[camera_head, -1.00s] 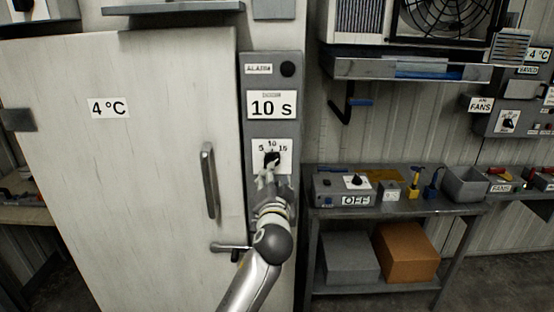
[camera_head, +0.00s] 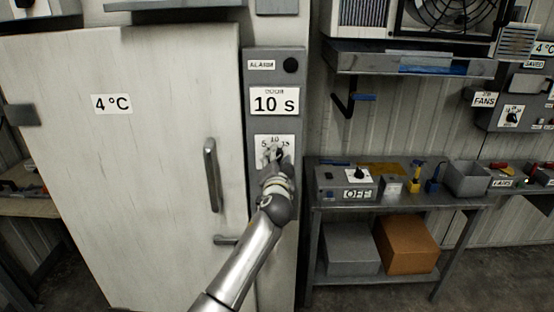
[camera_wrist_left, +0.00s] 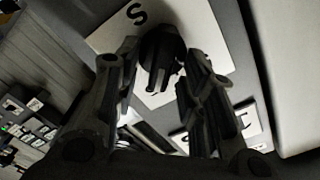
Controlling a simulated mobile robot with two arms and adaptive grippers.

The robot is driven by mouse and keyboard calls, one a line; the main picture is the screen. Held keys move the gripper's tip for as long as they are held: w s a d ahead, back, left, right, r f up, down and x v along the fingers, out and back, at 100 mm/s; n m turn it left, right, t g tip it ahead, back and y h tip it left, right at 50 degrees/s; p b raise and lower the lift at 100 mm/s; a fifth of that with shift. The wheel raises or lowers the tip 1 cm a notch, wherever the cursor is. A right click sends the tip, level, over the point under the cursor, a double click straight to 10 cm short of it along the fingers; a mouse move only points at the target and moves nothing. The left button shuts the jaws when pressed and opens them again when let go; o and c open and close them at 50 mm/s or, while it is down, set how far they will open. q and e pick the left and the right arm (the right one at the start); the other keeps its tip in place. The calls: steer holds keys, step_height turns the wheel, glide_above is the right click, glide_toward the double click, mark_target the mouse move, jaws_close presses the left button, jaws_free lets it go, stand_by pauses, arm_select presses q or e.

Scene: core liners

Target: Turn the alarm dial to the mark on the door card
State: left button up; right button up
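The alarm dial is a black knob on a white plate (camera_head: 262,141) marked 5, 10 and 15, low on the grey alarm panel (camera_head: 258,200). My left gripper (camera_head: 276,156) is in front of it and hides most of the knob. In the left wrist view, the black knob (camera_wrist_left: 160,48) lies between the tips of my two spread fingers (camera_wrist_left: 160,62). The fingers look open, one on either side, close to the knob; contact cannot be told. The pointer's exact mark is hidden. The card (camera_head: 274,101) above reads "10 s". My right gripper is not in view.
A white door (camera_head: 130,190) marked 4 °C, with a vertical handle (camera_head: 212,175), stands left of the panel. A bench (camera_head: 420,203) with a switch box (camera_head: 330,183) and small tools stands to the right. A shelf (camera_head: 345,62) juts out above.

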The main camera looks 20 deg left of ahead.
arm_select(q)
jaws_close()
steer(key=shift+s+a+n+b, duration=0.1)
steer(key=shift+a+n+b, duration=0.05)
steer(key=shift+n+b, duration=2.1)
steer(key=shift+a+n+b, duration=0.15)
steer(key=shift+n+b, duration=2)
steer(key=shift+b, duration=0.1)
steer(key=shift+r, duration=0.1)
steer(key=shift+c, duration=0.2)
jaws_free()
steer(key=shift+o, duration=0.2)
